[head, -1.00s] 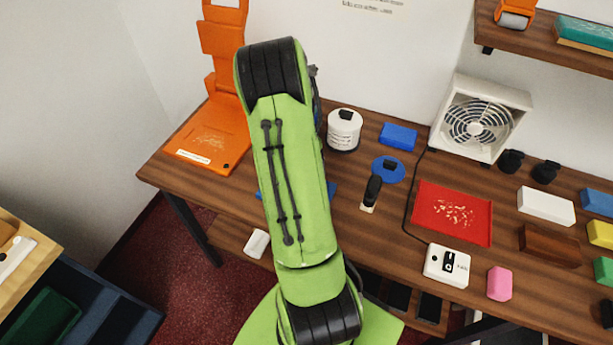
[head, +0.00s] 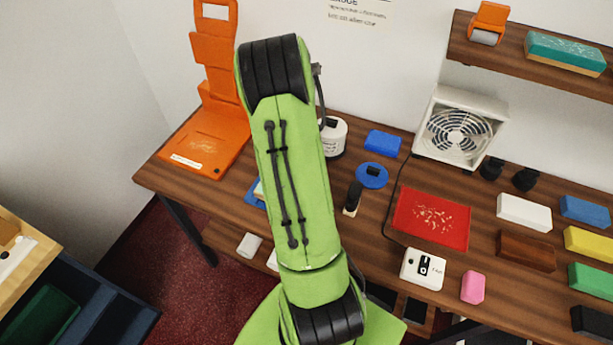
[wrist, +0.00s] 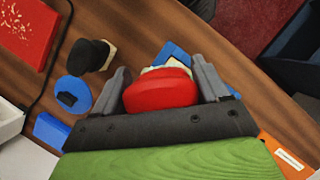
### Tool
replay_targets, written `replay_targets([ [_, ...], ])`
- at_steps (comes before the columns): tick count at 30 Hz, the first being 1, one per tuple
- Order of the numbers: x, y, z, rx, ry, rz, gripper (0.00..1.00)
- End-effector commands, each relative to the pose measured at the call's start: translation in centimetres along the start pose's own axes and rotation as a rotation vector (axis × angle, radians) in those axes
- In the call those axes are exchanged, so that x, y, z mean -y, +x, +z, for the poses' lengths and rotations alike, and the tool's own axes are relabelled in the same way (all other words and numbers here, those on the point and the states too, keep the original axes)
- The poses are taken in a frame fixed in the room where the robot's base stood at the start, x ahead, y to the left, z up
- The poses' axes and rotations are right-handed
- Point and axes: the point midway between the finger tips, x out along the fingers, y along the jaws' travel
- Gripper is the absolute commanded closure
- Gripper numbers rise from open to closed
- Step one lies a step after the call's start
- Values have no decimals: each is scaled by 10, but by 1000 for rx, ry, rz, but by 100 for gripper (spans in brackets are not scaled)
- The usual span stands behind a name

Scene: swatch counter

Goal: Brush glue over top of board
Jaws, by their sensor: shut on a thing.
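My gripper (wrist: 160,88) is shut on a red rounded thing (wrist: 160,92), seen in the wrist view. A cream part shows just beyond the red, perhaps a brush's bristles. Below it a blue tray or mat (wrist: 172,50) shows at both sides of the gripper; in the head view its left edge (head: 252,194) peeks out beside my arm with a pale strip on it, perhaps the board. The board's top is mostly hidden, and I cannot tell whether the held thing touches it. In the head view my arm hides the gripper.
A black-handled tool (head: 354,196) with a cream end stands right of my arm, near a blue disc (head: 372,175) and white jar (head: 334,138). A red tray (head: 430,218) with pale flakes lies farther right. An orange hinged stand (head: 207,135) is at left; a fan (head: 458,128) stands behind.

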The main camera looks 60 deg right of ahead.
Motion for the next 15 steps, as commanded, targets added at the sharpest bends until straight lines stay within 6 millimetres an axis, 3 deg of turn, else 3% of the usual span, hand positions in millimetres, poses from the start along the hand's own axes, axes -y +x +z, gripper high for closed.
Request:
replay_targets([
  [7, 5, -23, 9, -1, -4, 1, 50],
  [15, 7, -25, 10, -1, -4, 1, 50],
])
